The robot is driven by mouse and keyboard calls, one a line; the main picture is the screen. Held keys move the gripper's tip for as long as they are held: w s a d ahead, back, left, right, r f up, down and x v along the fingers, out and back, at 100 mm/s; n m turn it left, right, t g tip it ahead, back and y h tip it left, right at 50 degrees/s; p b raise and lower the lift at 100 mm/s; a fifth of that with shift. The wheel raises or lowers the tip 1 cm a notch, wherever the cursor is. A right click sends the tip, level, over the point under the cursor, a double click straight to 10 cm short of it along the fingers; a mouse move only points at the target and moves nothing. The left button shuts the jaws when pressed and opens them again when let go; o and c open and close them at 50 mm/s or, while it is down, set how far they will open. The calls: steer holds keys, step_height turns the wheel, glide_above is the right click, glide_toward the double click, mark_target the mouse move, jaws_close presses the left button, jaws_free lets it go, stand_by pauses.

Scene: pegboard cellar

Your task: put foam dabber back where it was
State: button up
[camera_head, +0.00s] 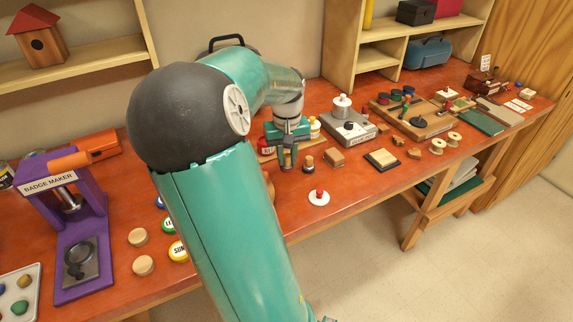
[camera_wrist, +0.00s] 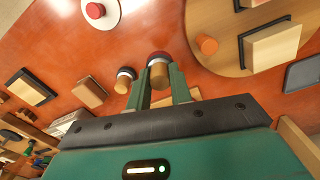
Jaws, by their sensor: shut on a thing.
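My gripper (camera_head: 288,148) points down over the red-brown bench and is shut on a foam dabber (camera_wrist: 158,74). A second, similar dabber (camera_head: 309,164) stands on the bench just right of my gripper. It also shows in the wrist view (camera_wrist: 124,80), left of the fingers and apart from them.
A wooden block (camera_head: 333,158), a dark-edged pad (camera_head: 382,159) and a white disc with a red knob (camera_head: 319,198) lie nearby. Small bottles (camera_head: 314,127) stand behind my gripper. A round wooden board (camera_wrist: 225,58) is right in the wrist view. Bare bench lies in front.

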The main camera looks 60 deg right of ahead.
mark_target(287, 165)
steer(key=shift+w+d+f, duration=0.25)
steer(key=shift+d+f, duration=0.15)
steer(key=shift+f, duration=0.2)
steer(key=shift+w+d+f, duration=0.2)
steer(key=shift+d+f, duration=0.15)
steer(key=shift+f, duration=1.6)
steer(key=shift+f, duration=0.2)
steer(key=o, duration=0.9)
steer(key=shift+r, duration=0.1)
